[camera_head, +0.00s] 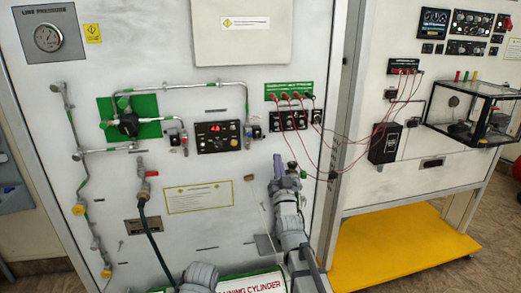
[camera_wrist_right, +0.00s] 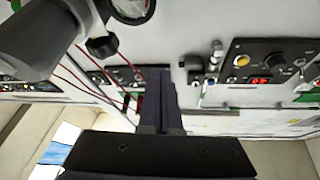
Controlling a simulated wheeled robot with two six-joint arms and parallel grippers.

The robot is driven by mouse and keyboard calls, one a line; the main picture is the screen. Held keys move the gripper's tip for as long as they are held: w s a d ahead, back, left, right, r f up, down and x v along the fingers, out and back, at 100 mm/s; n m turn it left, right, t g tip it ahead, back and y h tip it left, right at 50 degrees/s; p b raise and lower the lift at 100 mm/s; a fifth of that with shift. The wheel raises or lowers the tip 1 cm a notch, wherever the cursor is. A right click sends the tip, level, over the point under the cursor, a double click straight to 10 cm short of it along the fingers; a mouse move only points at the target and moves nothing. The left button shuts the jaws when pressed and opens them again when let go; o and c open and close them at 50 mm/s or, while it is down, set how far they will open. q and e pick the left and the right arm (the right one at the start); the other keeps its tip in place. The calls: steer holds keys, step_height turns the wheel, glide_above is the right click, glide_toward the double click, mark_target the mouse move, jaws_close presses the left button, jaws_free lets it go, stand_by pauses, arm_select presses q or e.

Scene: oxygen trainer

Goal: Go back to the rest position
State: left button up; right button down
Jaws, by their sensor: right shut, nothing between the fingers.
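My right gripper (camera_head: 283,166) is in front of the white trainer panel (camera_head: 110,40), right of centre in the head view. Its purple-grey fingers are shut and empty, pointing up, below the row of red-wired sockets. In the right wrist view the dark fingers (camera_wrist_right: 157,105) are together with nothing between them. I cannot tell whether they touch the panel. Grey parts of my left arm (camera_head: 198,278) show at the bottom edge of the head view; its gripper is not in view.
Red leads (camera_head: 312,135) hang close to my right gripper. A display box (camera_head: 218,136), a red-handled valve (camera_head: 144,180) with a hose, and pipes are on the panel. A training cylinder (camera_head: 250,287) is at the bottom. A second bench with a yellow shelf (camera_head: 395,248) stands right.

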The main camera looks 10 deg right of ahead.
steer(key=s+a+f+n+g+y+p, duration=0.15)
steer(key=s+a+f+g, duration=0.25)
steer(key=a+f+g, duration=0.45)
steer(key=s+a+f+n+g+y+p, duration=0.15)
steer(key=s+a+f+n+g, duration=0.35)
steer(key=f, duration=0.7)
steer(key=s+f+g, duration=0.2)
steer(key=s+g, duration=0.1)
steer(key=s, duration=0.4)
steer(key=s+a+f+g+h, duration=0.1)
steer(key=s+f+g, duration=0.1)
steer(key=s, duration=0.6)
steer(key=s+a+f+g+h+p, duration=0.1)
steer(key=s+f+g, duration=0.1)
steer(key=s+g, duration=0.3)
steer(key=s, duration=0.3)
steer(key=shift+f+n, duration=0.25)
steer(key=shift+n, duration=0.1)
